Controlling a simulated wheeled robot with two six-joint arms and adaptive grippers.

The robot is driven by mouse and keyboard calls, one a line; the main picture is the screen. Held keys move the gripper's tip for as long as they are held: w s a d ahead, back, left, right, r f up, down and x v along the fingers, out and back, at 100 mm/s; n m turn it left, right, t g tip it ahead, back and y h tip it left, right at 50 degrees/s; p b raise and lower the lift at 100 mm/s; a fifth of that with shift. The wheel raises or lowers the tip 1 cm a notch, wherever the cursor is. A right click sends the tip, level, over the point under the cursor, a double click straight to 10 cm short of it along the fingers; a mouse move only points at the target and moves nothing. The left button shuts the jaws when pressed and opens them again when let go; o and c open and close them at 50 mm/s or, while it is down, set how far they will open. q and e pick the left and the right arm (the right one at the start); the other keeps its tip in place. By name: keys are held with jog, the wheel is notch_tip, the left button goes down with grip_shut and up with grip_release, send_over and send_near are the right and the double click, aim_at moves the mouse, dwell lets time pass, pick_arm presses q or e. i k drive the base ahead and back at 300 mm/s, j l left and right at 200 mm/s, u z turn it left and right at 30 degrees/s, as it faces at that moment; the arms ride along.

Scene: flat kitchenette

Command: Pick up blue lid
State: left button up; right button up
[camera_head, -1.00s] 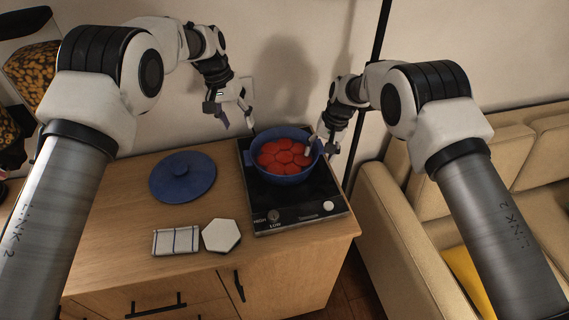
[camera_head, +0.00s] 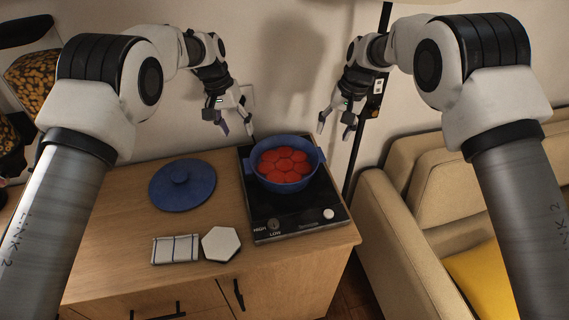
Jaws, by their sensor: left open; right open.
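The blue lid (camera_head: 182,190), round with a knob on top, lies flat on the wooden counter (camera_head: 115,225), left of the cooker. The blue pot (camera_head: 262,177) stands on the black cooker (camera_head: 300,212) and holds several red round pieces. My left gripper (camera_head: 236,128) is open and empty, above and behind the counter, up and to the right of the lid and left of the pot. My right gripper (camera_head: 334,128) is open and empty, above and to the right of the pot, clear of its rim.
A folded striped cloth (camera_head: 175,249) and a white hexagonal coaster (camera_head: 221,244) lie on the counter in front of the lid. A beige sofa (camera_head: 392,225) stands right of the counter. A wall is close behind. A black pole (camera_head: 366,130) stands near my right gripper.

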aim_at(180, 185)
jog(key=k, duration=1)
